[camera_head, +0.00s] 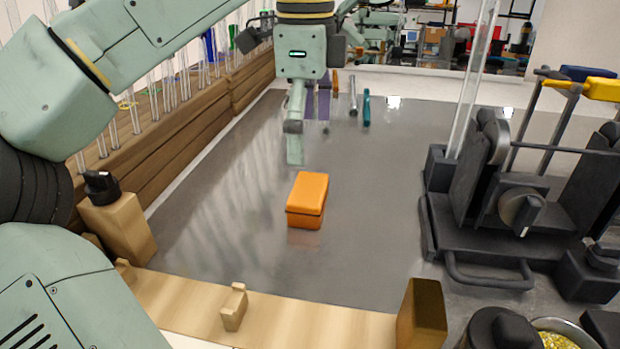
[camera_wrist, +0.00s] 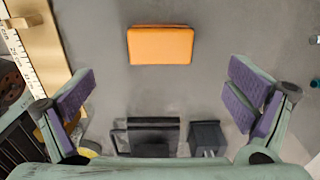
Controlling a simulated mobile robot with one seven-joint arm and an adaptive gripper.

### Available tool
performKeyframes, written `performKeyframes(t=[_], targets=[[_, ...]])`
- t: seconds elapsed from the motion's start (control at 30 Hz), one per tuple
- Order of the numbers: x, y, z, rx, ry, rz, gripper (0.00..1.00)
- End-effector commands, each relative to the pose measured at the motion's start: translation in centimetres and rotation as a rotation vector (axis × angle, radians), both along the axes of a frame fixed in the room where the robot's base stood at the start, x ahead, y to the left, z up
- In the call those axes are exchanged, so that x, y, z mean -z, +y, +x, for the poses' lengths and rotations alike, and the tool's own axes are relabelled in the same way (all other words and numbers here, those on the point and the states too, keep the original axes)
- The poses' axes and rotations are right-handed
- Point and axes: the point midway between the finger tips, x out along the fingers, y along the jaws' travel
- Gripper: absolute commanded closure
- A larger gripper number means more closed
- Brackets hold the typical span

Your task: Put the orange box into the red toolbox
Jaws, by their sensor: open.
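The orange box (camera_head: 307,197) lies on the grey worktop near its middle. In the wrist view the orange box (camera_wrist: 160,45) is at the top centre, beyond the fingertips. My gripper (camera_head: 295,152) points down above and behind the box, apart from it. In the wrist view my gripper (camera_wrist: 160,102) has its purple-padded fingers spread wide with nothing between them. I cannot make out a red toolbox in either view.
A black machine (camera_head: 515,215) with a clear upright tube stands at the right. Glass rods line a wooden ledge (camera_head: 185,125) at the left. A wooden strip (camera_head: 290,318) with a small block runs along the front. The worktop around the box is clear.

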Motion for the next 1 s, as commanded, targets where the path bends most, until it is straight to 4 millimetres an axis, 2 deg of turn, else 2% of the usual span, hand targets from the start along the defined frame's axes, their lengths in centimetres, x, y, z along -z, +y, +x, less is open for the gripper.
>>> performKeyframes(t=[0.3,0.57,0.8,1.0], targets=[[4.2,0.2,-0.3,0.000,0.021,0.011,0.02],[6.2,0.1,-0.1,-0.001,0.019,0.010,0.02],[9.7,-0.1,0.3,-0.001,0.019,0.011,0.02],[10.7,-0.2,0.4,0.002,0.017,0.007,0.02]])
